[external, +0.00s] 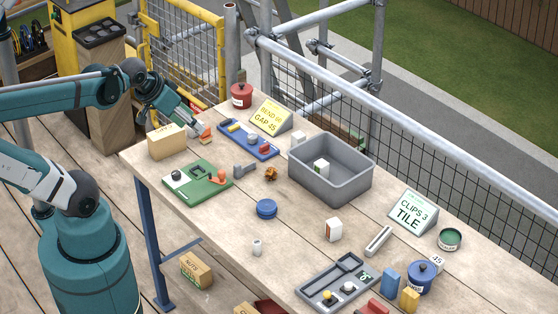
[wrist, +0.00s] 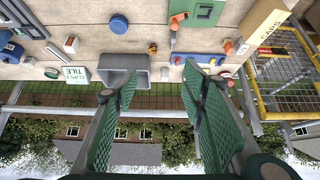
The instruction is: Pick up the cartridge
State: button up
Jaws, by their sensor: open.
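My gripper (external: 192,122) is at the back left of the table, above the area beside the tan box. In the wrist view my gripper (wrist: 160,76) has its two green fingers wide apart with nothing between them. No thing is plainly marked as the cartridge. A long pale grey piece (external: 379,240) lies right of the middle, far from my gripper, and may be it; it seems to show in the wrist view too (wrist: 54,49). I cannot tell which is the cartridge.
A grey bin (external: 348,191) holds a white box. A tan box (external: 167,141), green fixture (external: 198,184) and blue tray (external: 232,131) are near my gripper. A grey tray (external: 320,290) is at the front. Signs (external: 413,211) and a railing line the back.

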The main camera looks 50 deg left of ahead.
jog(key=m+g+h, duration=0.4)
jog(key=m+g, duration=0.4)
jog(key=m, duration=1.3)
send_over(334, 221)
jog(key=a, duration=0.2)
notch_tip(334, 221, down, 22)
jog(key=shift+w+a+p, duration=0.2)
jog(key=shift+w+p, duration=0.05)
jog(key=shift+p, duration=0.05)
jog(key=shift+f, duration=0.15)
jog(key=shift+x, duration=1.25)
